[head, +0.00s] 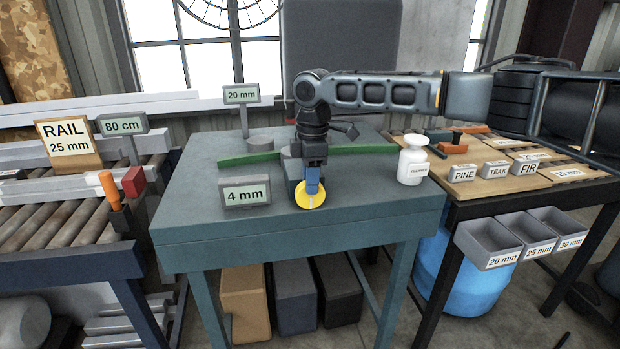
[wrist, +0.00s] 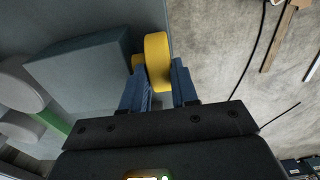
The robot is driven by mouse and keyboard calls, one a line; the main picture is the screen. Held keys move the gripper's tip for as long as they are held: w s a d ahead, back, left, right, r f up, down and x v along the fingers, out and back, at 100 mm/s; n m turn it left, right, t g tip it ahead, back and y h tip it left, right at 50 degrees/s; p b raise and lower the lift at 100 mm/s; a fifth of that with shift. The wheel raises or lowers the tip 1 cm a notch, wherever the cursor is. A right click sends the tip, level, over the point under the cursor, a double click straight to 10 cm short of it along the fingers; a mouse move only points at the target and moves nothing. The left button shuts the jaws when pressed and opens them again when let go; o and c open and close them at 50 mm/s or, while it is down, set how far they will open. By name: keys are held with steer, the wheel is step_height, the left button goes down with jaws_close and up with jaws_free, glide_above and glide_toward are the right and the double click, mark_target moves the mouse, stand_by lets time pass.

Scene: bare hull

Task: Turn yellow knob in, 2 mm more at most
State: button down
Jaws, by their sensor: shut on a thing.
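The yellow knob (head: 310,195) is a round disc with a pale line across its face, at the front edge of the grey-green table (head: 180,225). My gripper (head: 312,180) comes down on it from above. In the wrist view the knob (wrist: 157,58) sits between the two blue fingers of my gripper (wrist: 158,75), which are shut on it. A grey display (head: 245,192) reading "4 mm" stands just left of the knob. A second display (head: 241,94) reading "20 mm" stands at the back.
A green strip (head: 248,159) lies across the table behind my gripper, with a grey cylinder (head: 260,144) near it. A white bottle (head: 412,160) stands to the right. The table front left of the "4 mm" display is clear.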

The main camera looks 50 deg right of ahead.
mark_target(323, 181)
steer(key=shift+s+d+t+y+p, duration=0.3)
steer(key=shift+t+y+p, duration=0.3)
steer(key=shift+y+p, duration=0.25)
steer(key=shift+s+d+f+t+y, duration=0.1)
steer(key=shift+d+t+y, duration=0.1)
steer(key=shift+y, duration=0.2)
steer(key=shift+d+f+t+y, duration=0.1)
steer(key=shift+t+y, duration=0.1)
steer(key=shift+y, duration=0.15)
steer(key=t+y, duration=0.1)
steer(key=d+f+t+y+b, duration=0.1)
steer(key=shift+s+y, duration=0.3)
steer(key=shift+t+y+b, duration=0.3)
steer(key=shift+y+b, duration=0.2)
steer(key=shift+b, duration=0.1)
steer(key=shift+s+d, duration=0.1)
steer(key=shift+d, duration=0.05)
steer(key=c, duration=1.1)
jaws_free()
steer(key=shift+c, duration=0.2)
steer(key=shift+r, duration=0.15)
